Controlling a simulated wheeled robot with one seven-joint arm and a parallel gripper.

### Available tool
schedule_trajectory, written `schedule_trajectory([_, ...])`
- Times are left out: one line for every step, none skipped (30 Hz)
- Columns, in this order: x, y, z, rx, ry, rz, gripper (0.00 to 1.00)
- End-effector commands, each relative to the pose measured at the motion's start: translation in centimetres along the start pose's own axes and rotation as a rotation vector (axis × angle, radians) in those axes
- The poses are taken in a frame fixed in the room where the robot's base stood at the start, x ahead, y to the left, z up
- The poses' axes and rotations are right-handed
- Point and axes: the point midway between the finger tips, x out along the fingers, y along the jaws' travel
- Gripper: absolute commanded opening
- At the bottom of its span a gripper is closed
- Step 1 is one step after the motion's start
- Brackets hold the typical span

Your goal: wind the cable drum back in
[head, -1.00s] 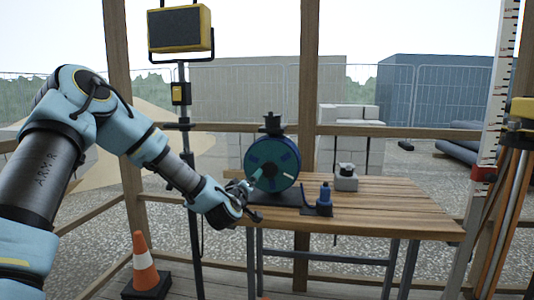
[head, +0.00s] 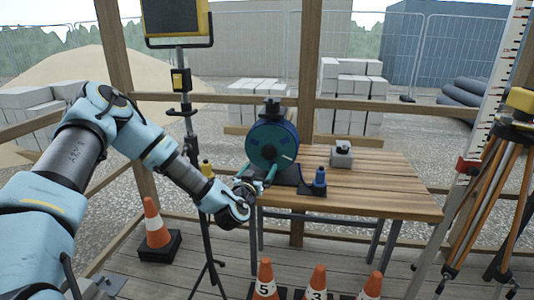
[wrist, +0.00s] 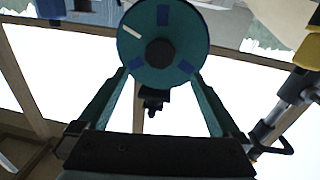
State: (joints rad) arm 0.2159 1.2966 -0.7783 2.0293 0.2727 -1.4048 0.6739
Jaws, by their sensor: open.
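The cable drum (head: 271,147) is a teal disc with blue patches and a dark hub, upright on a dark base at the left end of the wooden table (head: 385,180). The wrist view shows its round face (wrist: 165,60), with one white mark near the rim. My gripper (head: 257,175) is in front of the drum at the table's left edge. Its two teal fingers are spread wide, with nothing gripped between them (wrist: 158,80). The drum's face shows beyond and between the fingertips; I cannot tell whether they touch it. I make out no crank handle or loose cable.
Several traffic cones (head: 317,284) stand on the floor. A lamp stand (head: 187,120) rises left; a tripod (head: 500,160) stands right. The table's right half is clear.

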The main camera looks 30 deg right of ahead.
Motion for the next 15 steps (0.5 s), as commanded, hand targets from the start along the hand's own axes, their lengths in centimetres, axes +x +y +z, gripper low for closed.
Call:
schedule_trajectory([0.9,0.0,-0.3,-0.001,0.002,-0.002,1.00])
schedule_trajectory([1.4,0.0,-0.3,-0.001,0.001,-0.002,1.00])
schedule_trajectory([2.2,0.0,-0.3,-0.002,0.001,-0.002,1.00])
schedule_trajectory([2.8,0.0,-0.4,-0.002,0.001,-0.002,1.00])
schedule_trajectory([3.4,0.0,-0.3,-0.002,0.001,-0.003,1.00])
schedule_trajectory([4.2,-0.1,-0.3,-0.002,0.001,-0.003,1.00])
schedule_trajectory([4.7,0.0,-0.4,-0.002,0.001,-0.002,1.00])
schedule_trajectory([5.3,0.0,-0.4,-0.002,0.002,-0.002,1.00])
schedule_trajectory([5.9,0.0,-0.3,-0.002,0.001,-0.002,1.00])
schedule_trajectory([6.4,0.0,-0.3,-0.001,0.001,-0.002,1.00])
schedule_trajectory([6.8,0.0,-0.3,-0.001,0.000,-0.001,1.00])
schedule_trajectory([7.3,0.0,-0.2,-0.001,0.001,-0.001,1.00])
schedule_trajectory([7.7,0.0,-0.2,-0.001,0.000,-0.001,1.00])
schedule_trajectory([8.0,0.0,-0.2,-0.001,0.000,0.000,1.00])
schedule_trajectory([8.3,0.0,-0.2,-0.001,0.000,0.000,1.00])
